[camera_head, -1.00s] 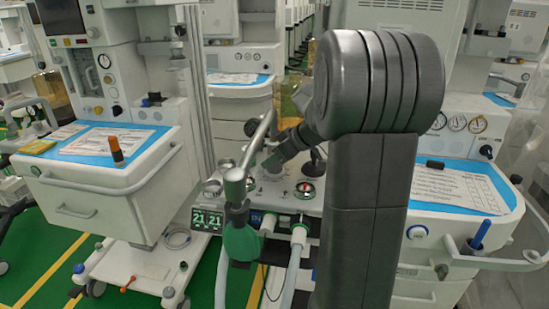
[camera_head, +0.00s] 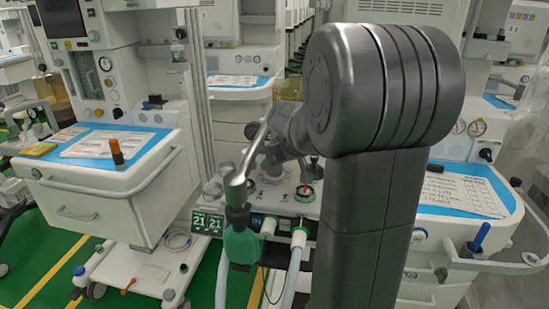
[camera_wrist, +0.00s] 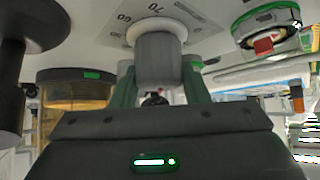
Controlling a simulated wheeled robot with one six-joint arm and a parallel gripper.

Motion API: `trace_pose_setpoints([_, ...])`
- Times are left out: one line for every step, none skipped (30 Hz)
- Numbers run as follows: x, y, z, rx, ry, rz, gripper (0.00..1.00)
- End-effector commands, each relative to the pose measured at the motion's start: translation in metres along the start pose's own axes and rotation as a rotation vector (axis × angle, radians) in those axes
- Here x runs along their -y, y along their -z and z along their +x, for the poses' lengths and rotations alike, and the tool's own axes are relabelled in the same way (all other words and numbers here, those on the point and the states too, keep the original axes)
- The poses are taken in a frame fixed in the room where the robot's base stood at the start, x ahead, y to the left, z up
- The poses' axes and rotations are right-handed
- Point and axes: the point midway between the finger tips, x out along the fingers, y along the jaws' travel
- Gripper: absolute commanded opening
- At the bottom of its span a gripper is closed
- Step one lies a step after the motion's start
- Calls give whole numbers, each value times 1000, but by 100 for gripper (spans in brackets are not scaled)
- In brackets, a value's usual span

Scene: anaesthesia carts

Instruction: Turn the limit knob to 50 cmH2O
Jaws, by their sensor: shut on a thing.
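The limit knob (camera_wrist: 160,62) is a grey cylinder on a white collar, seen at the top middle of the wrist view. Beside it is a printed scale plate (camera_wrist: 118,32) with numbers, 70 and apparently 60 among them. I cannot tell which mark the knob points to. My gripper (camera_wrist: 160,80) has its green fingers on both sides of the knob and is shut on it.
A round gauge with a green rim and red part (camera_wrist: 265,40) is right of the knob. An amber canister (camera_wrist: 75,90) and a dark post (camera_wrist: 20,70) are to the left. A metal elbow with a green bag (camera_head: 240,245) stands left of my arm.

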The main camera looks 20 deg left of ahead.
Motion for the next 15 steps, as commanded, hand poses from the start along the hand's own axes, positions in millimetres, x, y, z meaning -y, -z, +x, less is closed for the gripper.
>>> trace_pose_setpoints([1, 0, -2, 5, -11, 11, 18])
trace_pose_setpoints([1, 0, -2, 5, -18, 19, 18])
trace_pose_setpoints([1, 0, -1, 6, -29, 28, 18])
trace_pose_setpoints([0, 0, -1, 6, -35, 36, 18])
trace_pose_setpoints([0, 0, -1, 7, -42, 42, 18])
trace_pose_setpoints([0, 0, -1, 7, -51, 50, 18])
trace_pose_setpoints([0, 0, -1, 7, -56, 57, 18])
trace_pose_setpoints([0, 0, -1, 7, -62, 62, 18])
trace_pose_setpoints([0, 0, -1, 9, -70, 69, 18])
trace_pose_setpoints([0, -1, -1, 9, -75, 75, 18])
trace_pose_setpoints([0, -1, -1, 9, -80, 80, 18])
trace_pose_setpoints([-1, -1, -1, 10, -88, 86, 18])
trace_pose_setpoints([-1, 0, -1, 9, -93, 91, 18])
trace_pose_setpoints([-1, 0, -1, 9, -98, 97, 18])
trace_pose_setpoints([-1, -1, -1, 10, -104, 103, 18])
